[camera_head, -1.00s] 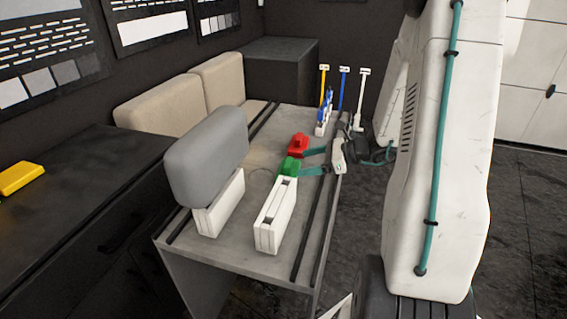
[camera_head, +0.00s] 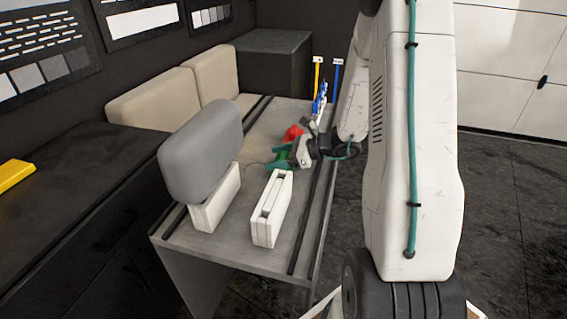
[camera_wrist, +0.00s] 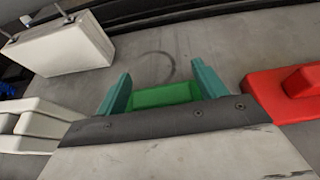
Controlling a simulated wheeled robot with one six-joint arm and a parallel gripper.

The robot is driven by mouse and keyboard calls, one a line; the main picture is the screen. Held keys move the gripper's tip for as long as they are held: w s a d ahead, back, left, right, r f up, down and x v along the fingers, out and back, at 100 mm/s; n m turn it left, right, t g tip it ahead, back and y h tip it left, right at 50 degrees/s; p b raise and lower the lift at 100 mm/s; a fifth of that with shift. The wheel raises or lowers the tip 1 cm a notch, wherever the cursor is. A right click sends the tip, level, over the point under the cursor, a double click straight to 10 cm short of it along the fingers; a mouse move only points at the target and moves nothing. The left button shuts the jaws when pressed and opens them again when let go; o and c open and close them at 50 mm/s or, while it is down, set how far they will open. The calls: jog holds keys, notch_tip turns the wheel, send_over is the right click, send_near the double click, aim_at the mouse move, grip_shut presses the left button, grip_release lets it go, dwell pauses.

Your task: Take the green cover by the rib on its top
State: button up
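The green cover (camera_head: 292,155) is on the grey table, mostly hidden behind my gripper in the head view. In the wrist view the green cover (camera_wrist: 165,94) shows between my two teal fingers. Its rib cannot be made out clearly. My gripper (camera_head: 270,157) is low over the table at the cover, with its fingers spread wide. In the wrist view my gripper (camera_wrist: 162,70) has one finger on each side of the green. I cannot tell whether either finger touches it.
A red cover (camera_head: 293,132) sits close beside, at the right edge in the wrist view (camera_wrist: 290,92). White slotted blocks (camera_head: 271,212) and a grey headrest (camera_head: 201,150) stand nearer. Blue and yellow tools (camera_head: 318,85) stand at the back. Dark rails (camera_head: 300,240) run along the table (camera_head: 235,250).

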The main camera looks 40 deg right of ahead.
jog(key=c, duration=0.7)
notch_tip(320, 180, up, 10)
